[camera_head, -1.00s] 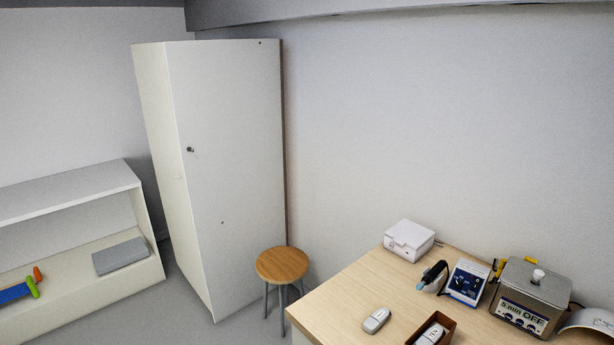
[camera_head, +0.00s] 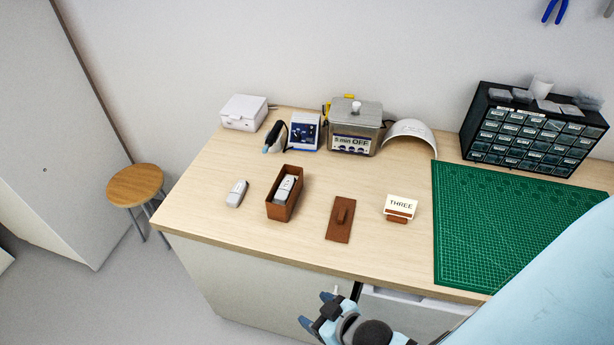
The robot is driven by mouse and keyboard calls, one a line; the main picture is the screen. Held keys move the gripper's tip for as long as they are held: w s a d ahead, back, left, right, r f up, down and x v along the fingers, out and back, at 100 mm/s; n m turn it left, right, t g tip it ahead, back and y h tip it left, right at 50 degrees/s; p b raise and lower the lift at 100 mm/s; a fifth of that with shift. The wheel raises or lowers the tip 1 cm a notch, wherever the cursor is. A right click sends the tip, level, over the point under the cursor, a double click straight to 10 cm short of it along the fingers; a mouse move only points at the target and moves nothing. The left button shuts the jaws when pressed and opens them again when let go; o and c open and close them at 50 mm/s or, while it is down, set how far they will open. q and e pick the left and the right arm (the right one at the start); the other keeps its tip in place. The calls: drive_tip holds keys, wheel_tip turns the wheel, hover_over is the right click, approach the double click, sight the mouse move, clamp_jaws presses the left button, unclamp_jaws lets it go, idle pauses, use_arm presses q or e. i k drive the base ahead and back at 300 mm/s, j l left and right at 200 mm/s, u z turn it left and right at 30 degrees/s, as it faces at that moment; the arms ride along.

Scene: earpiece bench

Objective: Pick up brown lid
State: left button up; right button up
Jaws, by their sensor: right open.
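The brown lid (camera_head: 336,229) lies flat on the wooden bench, a rectangular plate with a raised handle (camera_head: 341,213) on top. An open brown box (camera_head: 271,211) stands to its left with a grey-white earpiece case (camera_head: 285,188) inside. My right gripper (camera_head: 318,312) is at the bottom of the view, in front of the bench's front edge, below and apart from the lid. It is open, and nothing shows between its fingers. My left gripper is not in view.
A grey case (camera_head: 237,194) lies left of the box. A "THREE" card (camera_head: 401,205) stands right of the lid. Behind are an ultrasonic cleaner (camera_head: 354,128), a drawer cabinet (camera_head: 535,130) and a green mat (camera_head: 500,225) at right. Bare wood surrounds the lid.

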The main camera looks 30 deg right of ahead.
sight(340, 221)
drive_tip(key=z, duration=1.25)
